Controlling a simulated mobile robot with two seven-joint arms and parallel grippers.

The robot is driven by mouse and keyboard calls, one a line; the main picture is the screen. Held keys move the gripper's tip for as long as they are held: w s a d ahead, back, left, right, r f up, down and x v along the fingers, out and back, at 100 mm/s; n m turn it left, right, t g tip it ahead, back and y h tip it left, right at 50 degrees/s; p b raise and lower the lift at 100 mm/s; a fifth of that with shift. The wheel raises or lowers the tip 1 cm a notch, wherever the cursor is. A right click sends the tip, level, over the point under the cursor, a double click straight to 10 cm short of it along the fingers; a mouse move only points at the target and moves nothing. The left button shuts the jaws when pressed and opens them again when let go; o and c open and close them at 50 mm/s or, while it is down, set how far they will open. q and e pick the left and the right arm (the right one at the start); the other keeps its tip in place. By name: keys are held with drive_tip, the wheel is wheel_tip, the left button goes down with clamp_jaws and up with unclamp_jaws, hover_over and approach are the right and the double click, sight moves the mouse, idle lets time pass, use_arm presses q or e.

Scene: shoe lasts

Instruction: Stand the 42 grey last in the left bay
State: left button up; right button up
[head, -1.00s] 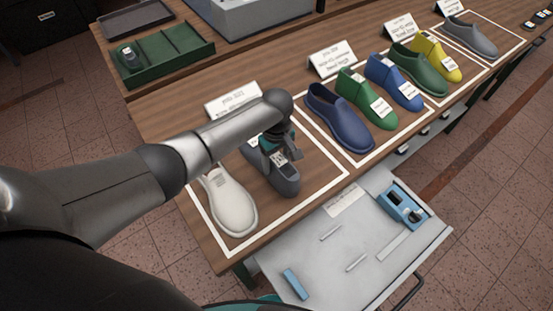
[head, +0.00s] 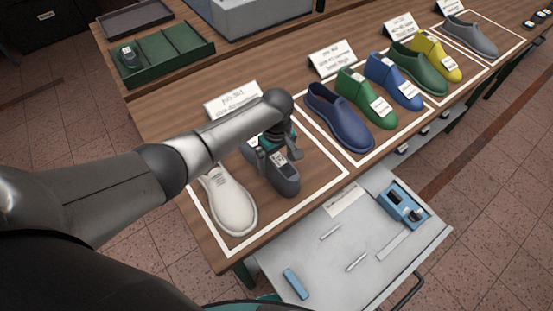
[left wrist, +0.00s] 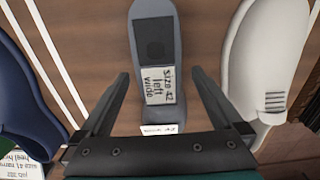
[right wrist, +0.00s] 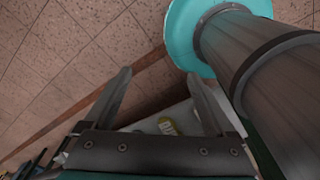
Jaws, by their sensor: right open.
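The grey last (head: 284,181) stands sole down in the left bay (head: 325,188), a white-outlined area, to the right of the white shoe (head: 232,203). In the left wrist view, the last (left wrist: 158,45) bears a label reading size 42 left wide. My left gripper (head: 277,157) is open over the last, one finger to each side of it. In the left wrist view its fingers (left wrist: 161,72) stand clear of the last's sides. My right gripper (right wrist: 160,73) is open and empty in the right wrist view.
A sign (head: 233,101) stands behind the left bay. A blue shoe (head: 339,117) and green and blue lasts fill the middle bay. An open drawer (head: 330,268) with a blue holder juts out below the table front. A green tray (head: 165,55) stands at the back left.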

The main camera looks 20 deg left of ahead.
use_arm(q)
drive_tip(key=shift+s+f, duration=0.1)
wheel_tip(320, 180, up, 15)
drive_tip(key=p, duration=0.2)
drive_tip(key=shift+r, duration=0.2)
idle(0.6)
